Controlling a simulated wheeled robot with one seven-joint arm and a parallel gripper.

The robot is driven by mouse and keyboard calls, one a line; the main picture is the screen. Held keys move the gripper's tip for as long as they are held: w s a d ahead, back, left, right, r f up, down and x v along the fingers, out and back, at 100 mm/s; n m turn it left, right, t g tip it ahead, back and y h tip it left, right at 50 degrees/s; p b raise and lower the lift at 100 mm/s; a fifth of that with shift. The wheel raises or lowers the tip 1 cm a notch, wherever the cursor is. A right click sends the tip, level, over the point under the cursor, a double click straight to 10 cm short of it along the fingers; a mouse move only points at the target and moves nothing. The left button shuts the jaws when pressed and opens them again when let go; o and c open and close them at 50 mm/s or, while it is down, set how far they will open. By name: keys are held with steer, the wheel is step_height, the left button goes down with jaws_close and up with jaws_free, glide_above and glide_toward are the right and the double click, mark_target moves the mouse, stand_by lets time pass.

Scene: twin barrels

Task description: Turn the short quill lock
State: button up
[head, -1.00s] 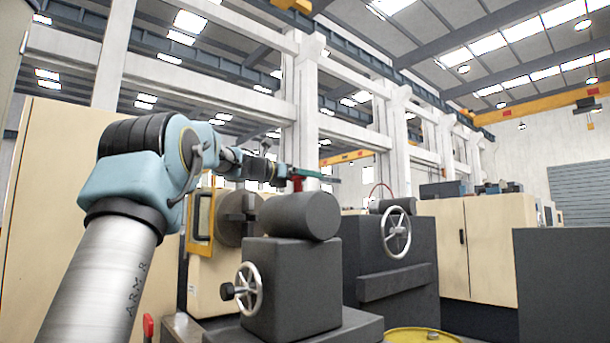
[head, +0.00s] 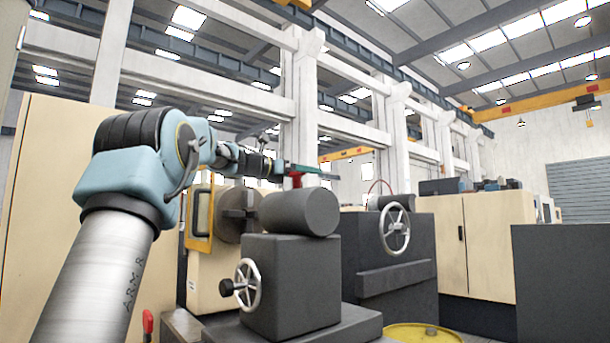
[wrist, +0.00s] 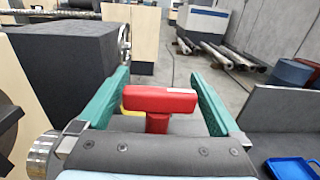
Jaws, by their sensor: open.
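The quill lock is a red T-shaped handle (head: 296,180) on top of the near dark grey barrel (head: 300,212) in the head view. In the wrist view the red handle (wrist: 159,101) stands between my fingers, its crossbar running left to right and its stem below. My gripper (wrist: 160,98) is open, with one green finger on each side of the handle. In the head view my gripper (head: 312,172) is level with the top of the handle. The stem's foot is hidden in the wrist view.
A grey block with a handwheel (head: 248,286) carries the barrel. A second dark machine with a larger handwheel (head: 395,230) stands to the right. A yellow drum (head: 420,334) is at the bottom. A blue tray (wrist: 290,168) lies low right in the wrist view.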

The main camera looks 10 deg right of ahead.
steer(key=b+v, duration=0.1)
steer(key=v, duration=0.9)
steer(key=shift+b, duration=0.35)
steer(key=shift+a, duration=0.1)
